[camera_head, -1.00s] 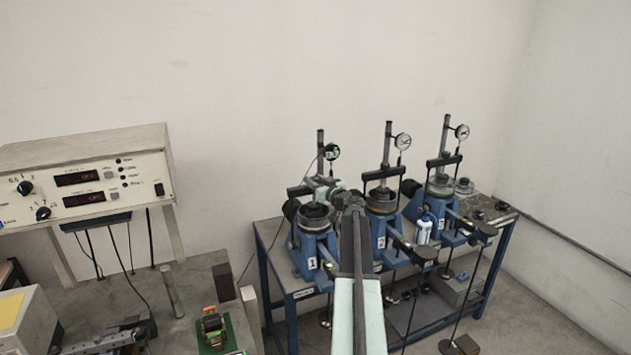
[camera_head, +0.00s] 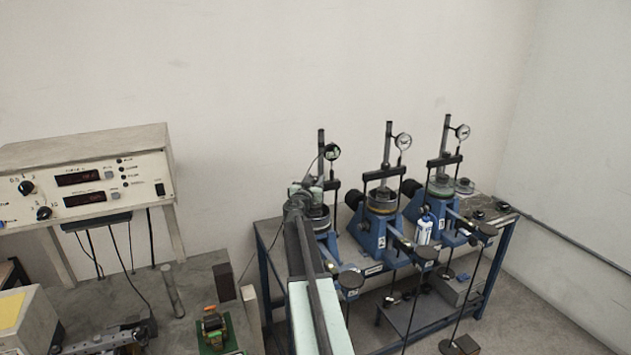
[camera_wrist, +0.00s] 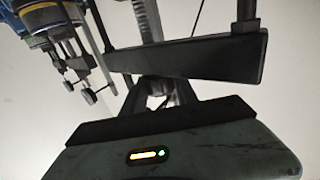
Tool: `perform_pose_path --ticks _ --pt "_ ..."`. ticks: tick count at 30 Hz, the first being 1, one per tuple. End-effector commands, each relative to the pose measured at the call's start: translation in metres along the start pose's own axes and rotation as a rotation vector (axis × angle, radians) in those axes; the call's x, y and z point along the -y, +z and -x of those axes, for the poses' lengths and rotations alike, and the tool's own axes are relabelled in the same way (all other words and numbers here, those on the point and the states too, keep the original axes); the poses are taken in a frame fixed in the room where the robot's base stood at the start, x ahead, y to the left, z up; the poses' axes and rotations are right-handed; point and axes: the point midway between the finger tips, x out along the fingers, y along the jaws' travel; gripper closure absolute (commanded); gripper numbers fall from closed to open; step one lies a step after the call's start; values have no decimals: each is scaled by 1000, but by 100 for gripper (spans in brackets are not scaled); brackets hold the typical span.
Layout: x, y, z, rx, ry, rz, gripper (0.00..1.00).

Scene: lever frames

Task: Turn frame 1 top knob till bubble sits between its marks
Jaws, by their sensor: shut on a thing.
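Frame 1 (camera_head: 328,240) is the leftmost of three blue lever frames, and my arm covers much of its front and left side. My gripper (camera_head: 305,192) is at its upper part, left of the dial gauge (camera_head: 332,152). In the wrist view my gripper (camera_wrist: 163,92) is shut with its fingertips just under a dark crossbar (camera_wrist: 205,58). What it holds seems to be the dark top knob, mostly hidden between the fingers. I cannot make out the bubble or its marks in either view.
Frame 2 (camera_head: 375,225) and frame 3 (camera_head: 432,205) stand close on the right. Upright posts and a threaded rod (camera_wrist: 150,20) stand close around my gripper. A control box (camera_head: 90,175) is at the left. The wall above is clear.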

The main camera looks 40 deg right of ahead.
Motion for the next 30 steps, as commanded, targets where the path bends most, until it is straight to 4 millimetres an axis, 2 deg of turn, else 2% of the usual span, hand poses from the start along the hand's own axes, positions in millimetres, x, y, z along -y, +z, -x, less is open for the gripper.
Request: perform_pose_path --ticks 9,22,23,24,25,30 --pt "-1 0 -1 0 74 -1 100" --pt "-2 0 -1 0 80 -2 100" --pt "-2 0 -1 0 80 -2 57" --pt "-2 0 -1 0 80 -2 45" --pt "-2 0 -1 0 80 -1 43" --pt "-2 0 -1 0 79 -1 43"
